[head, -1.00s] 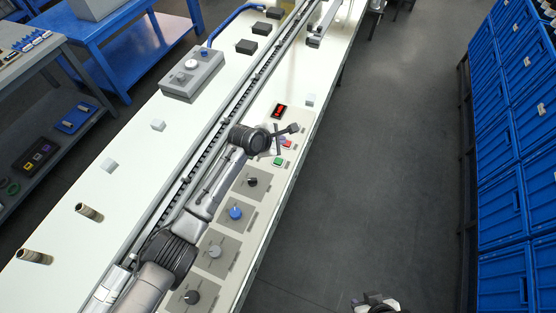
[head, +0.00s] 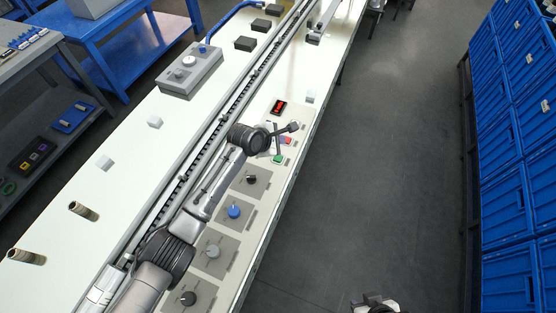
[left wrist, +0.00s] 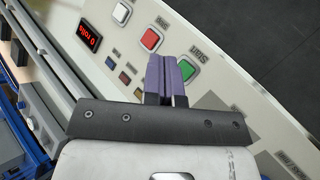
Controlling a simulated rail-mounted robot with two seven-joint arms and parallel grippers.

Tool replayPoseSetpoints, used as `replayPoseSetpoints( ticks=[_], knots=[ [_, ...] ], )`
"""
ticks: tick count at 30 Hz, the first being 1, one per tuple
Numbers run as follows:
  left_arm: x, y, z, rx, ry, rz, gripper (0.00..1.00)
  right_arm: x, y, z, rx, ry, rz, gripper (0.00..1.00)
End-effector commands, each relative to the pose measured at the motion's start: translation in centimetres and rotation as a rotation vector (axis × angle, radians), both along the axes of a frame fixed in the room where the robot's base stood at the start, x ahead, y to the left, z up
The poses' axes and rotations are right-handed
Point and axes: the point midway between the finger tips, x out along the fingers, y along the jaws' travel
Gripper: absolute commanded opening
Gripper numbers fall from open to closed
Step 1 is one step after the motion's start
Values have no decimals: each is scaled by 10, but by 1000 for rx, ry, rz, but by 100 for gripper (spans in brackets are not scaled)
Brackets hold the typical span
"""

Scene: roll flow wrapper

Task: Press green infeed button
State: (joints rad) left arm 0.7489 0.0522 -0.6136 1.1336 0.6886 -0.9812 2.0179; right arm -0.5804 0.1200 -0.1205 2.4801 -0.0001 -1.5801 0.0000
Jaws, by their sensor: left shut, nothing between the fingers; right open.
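The green button (head: 278,159) sits on a grey square plate on the pale machine panel. In the left wrist view it (left wrist: 187,71) lies just right of my purple fingertips, beside a label that seems to read "Start". My left gripper (head: 280,142) is shut and empty over the panel, between the green button and the red button (left wrist: 151,40). In the left wrist view the closed fingers (left wrist: 171,72) overlap the green button's plate edge; I cannot tell whether they touch it. Part of my right gripper (head: 374,303) shows at the bottom edge.
A white button (left wrist: 121,13) and a red-lit display (left wrist: 90,38) are near the red button. Several dials, one a blue knob (head: 234,212), line the panel below. A conveyor track (head: 223,115) runs alongside. The floor at right is clear before blue crates (head: 510,195).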

Motion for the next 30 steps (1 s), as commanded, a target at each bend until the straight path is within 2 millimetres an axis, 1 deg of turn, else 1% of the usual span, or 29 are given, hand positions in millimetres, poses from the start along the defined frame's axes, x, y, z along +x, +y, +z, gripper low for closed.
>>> replayPoseSetpoints(
  ticks=[1,13,14,18,21,30],
  knots=[
    [0,1,-11,1,-1,0,0,0,-1,-13,-2,0,1,43],
    [0,1,-49,0,-1,0,0,0,-2,-68,-5,0,4,43],
    [0,0,-49,-1,2,1,0,0,-2,-64,-6,1,3,43],
    [0,0,-61,-1,2,1,0,0,-1,-64,-2,0,0,43],
    [0,0,-66,0,0,0,0,0,0,-65,0,-1,-1,43],
    [0,0,-68,0,0,0,0,0,1,-65,5,-1,-4,43]
  ],
)
